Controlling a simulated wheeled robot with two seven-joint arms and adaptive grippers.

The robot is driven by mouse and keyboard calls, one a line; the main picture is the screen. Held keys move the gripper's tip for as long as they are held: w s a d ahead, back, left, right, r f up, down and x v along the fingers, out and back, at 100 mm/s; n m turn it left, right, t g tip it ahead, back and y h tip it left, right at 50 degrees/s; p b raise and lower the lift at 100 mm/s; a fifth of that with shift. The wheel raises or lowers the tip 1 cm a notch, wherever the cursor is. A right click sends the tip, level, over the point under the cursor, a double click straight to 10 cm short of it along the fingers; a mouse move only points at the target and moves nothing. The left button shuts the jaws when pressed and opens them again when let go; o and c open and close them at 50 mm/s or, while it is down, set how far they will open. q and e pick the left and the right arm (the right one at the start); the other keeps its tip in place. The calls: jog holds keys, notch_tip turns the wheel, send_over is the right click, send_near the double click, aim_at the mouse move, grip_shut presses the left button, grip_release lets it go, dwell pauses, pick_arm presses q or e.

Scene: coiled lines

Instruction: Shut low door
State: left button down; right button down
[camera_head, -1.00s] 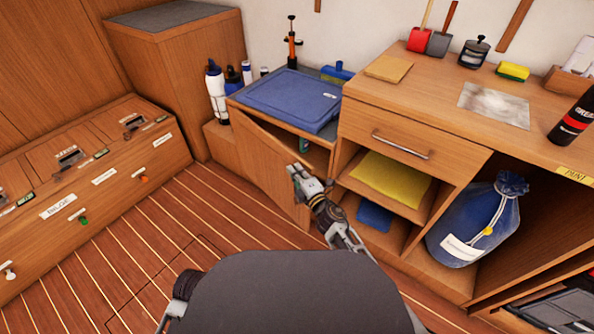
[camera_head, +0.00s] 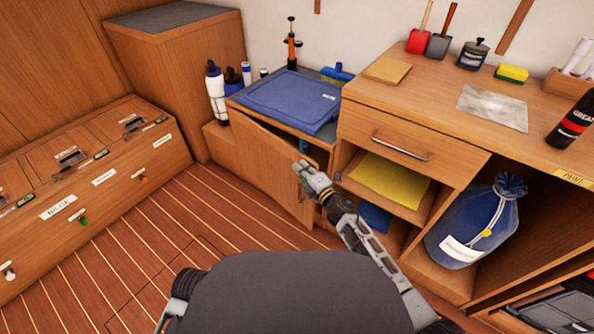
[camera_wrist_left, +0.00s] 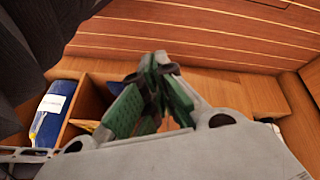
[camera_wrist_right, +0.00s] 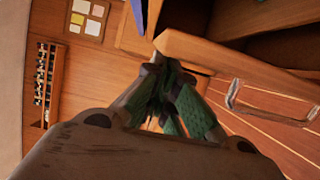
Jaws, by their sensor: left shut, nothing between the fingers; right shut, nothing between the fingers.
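The low wooden cabinet door (camera_head: 262,160) stands ajar in the head view, below the blue lid, with its free right edge swung outward and a dark gap behind it. My right gripper (camera_head: 301,167) is shut and empty by the door's upper free corner; I cannot tell whether it touches. In the right wrist view the shut fingers (camera_wrist_right: 168,75) are close to a wooden panel edge, apparently the door (camera_wrist_right: 225,62). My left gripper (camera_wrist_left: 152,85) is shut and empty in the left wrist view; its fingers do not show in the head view.
The blue lid (camera_head: 290,97) lies on the cabinet top. To the right are a drawer (camera_head: 400,140), open shelves with a yellow cloth (camera_head: 385,180), and a blue bag (camera_head: 470,225). The striped floor (camera_head: 170,250) is clear.

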pick_arm(q)
jog(key=shift+w+a+r, duration=0.1)
jog(key=shift+w+r, duration=0.05)
jog(key=shift+r, duration=0.3)
jog(key=shift+w+a+r, duration=0.1)
jog(key=shift+w+r, duration=0.05)
jog(key=shift+r, duration=0.25)
pick_arm(e)
jog(key=shift+w+d+r+n+y, duration=0.1)
jog(key=shift+w+d+n+y, duration=0.1)
jog(key=shift+w+d, duration=0.4)
jog(key=shift+w+d+n+y, duration=0.1)
jog(key=shift+w+d+y, duration=0.1)
jog(key=shift+w+d, duration=0.35)
pick_arm(q)
jog(key=shift+s+f, duration=0.1)
jog(key=shift+f, duration=0.1)
pick_arm(e)
jog(key=shift+s+d, duration=0.15)
jog(key=shift+s, duration=0.05)
